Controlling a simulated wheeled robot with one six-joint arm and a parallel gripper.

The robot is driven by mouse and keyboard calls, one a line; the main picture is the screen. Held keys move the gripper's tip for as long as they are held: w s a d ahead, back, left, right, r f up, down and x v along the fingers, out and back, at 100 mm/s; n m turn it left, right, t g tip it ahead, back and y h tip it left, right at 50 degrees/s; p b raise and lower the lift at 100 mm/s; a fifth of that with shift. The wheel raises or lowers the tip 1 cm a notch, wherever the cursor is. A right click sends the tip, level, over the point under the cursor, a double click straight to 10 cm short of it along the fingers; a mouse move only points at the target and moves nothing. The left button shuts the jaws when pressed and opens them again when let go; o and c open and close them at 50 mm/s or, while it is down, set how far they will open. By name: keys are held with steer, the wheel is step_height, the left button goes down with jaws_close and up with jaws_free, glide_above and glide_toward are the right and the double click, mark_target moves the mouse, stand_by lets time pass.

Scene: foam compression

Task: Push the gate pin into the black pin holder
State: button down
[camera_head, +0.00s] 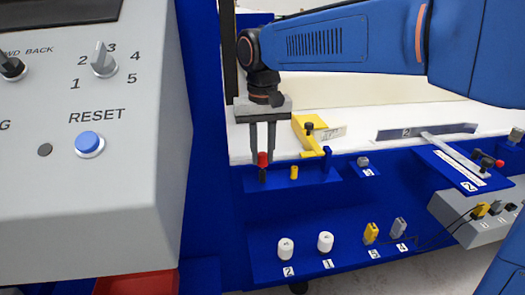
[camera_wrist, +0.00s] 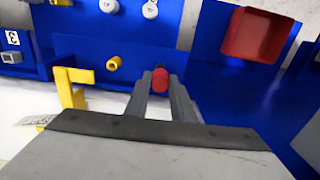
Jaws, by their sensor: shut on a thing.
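The gate pin with a red head (camera_head: 263,160) is upright between the two fingertips of my gripper (camera_head: 263,150), which is shut on it. The red head also shows in the wrist view (camera_wrist: 160,80), between the fingertips (camera_wrist: 160,92). The black pin holder (camera_head: 263,176) is directly below the red head, at the left end of the blue ledge. A small dark part of it shows beyond the red head in the wrist view (camera_wrist: 159,66). The pin's lower end is hidden, so I cannot tell how deep it sits in the holder.
A short yellow holder (camera_head: 294,173) stands just right of the pin. A yellow bracket (camera_head: 308,138) and blue post (camera_head: 327,158) are farther right. The grey control box (camera_head: 120,150) is at left. White knobs (camera_head: 286,248) sit on a lower shelf. A red bin (camera_wrist: 257,35) shows in the wrist view.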

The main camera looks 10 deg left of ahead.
mark_target(262, 154)
steer(key=shift+f, duration=1.1)
steer(key=c, duration=1.4)
jaws_free()
steer(key=shift+c, duration=0.2)
steer(key=shift+r, duration=0.1)
steer(key=shift+r, duration=2.8)
steer(key=shift+r, duration=0.1)
